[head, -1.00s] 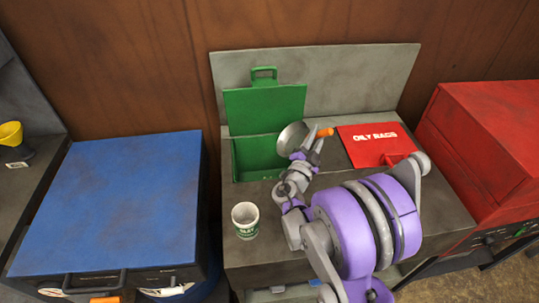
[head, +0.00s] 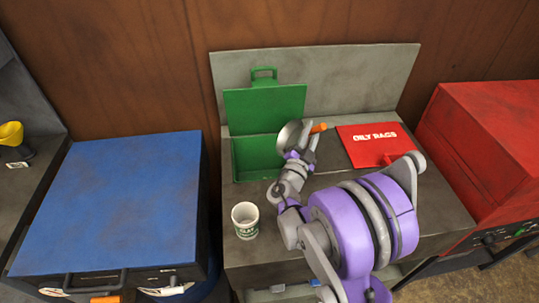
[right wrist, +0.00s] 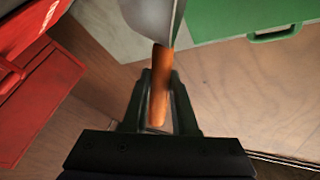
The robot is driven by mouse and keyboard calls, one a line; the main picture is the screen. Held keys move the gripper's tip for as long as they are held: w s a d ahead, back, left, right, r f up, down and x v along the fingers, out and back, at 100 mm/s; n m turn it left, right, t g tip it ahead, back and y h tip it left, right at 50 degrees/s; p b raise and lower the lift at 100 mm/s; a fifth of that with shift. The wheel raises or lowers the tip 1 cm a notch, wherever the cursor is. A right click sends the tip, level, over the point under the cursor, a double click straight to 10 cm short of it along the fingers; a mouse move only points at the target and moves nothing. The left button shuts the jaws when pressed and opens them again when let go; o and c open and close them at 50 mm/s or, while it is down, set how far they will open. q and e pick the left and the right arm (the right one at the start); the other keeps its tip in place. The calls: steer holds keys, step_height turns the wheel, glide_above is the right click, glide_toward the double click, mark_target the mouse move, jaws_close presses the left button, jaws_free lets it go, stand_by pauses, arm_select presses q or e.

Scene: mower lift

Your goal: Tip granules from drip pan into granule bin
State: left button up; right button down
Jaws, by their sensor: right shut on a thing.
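The drip pan (head: 288,136) is a grey metal pan with an orange handle (head: 319,128). My right gripper (head: 306,141) is shut on the orange handle, which also shows in the right wrist view (right wrist: 160,88) between the two fingers. The pan is steeply tilted, at the right side of the open green granule bin (head: 248,160). The bin's green lid (head: 264,110) stands upright behind its opening. The inside of the pan and any granules are hidden. My left gripper is out of view.
A white cup with green print (head: 245,221) stands on the grey bench in front of the bin. A red oily rags lid (head: 372,146) lies to the right. A blue box (head: 110,205) is at the left, and a red cabinet (head: 490,150) at the far right.

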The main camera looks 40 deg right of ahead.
steer(key=shift+w+a+r+n+t, duration=0.4)
steer(key=shift+a+n, duration=0.15)
steer(key=shift+n, duration=0.1)
steer(key=shift+w+a+r+n+t, duration=0.3)
steer(key=shift+a+r+n, duration=0.15)
steer(key=shift+n, duration=0.2)
steer(key=shift+w+a+r+n+t, duration=0.25)
steer(key=shift+w+a+n, duration=0.1)
steer(key=shift+a+n, duration=0.2)
steer(key=shift+w+a+r+n+t, duration=0.25)
steer(key=shift+w+a+n, duration=0.15)
steer(key=shift+n, duration=0.25)
steer(key=shift+w+a+r+n+t+p, duration=0.4)
steer(key=shift+a+r+n, duration=0.1)
steer(key=shift+a+r, duration=0.15)
steer(key=shift+w+a+r+n+t+p, duration=0.25)
steer(key=shift+w+a+r+n+p, duration=0.2)
steer(key=shift+r, duration=0.25)
steer(key=shift+w+a+r+n+t+p, duration=0.25)
steer(key=shift+a+r+n+t+p, duration=0.1)
steer(key=shift+a+r+n, duration=0.3)
steer(key=shift+w+a+r, duration=0.15)
steer(key=shift+r, duration=0.05)
steer(key=shift+w+a+r+n, duration=0.2)
steer(key=shift+a+r+n, duration=0.1)
steer(key=shift+n, duration=0.2)
steer(key=shift+w+a+r+n+t, duration=0.2)
steer(key=shift+n+t, duration=0.1)
steer(key=shift+t, duration=0.1)
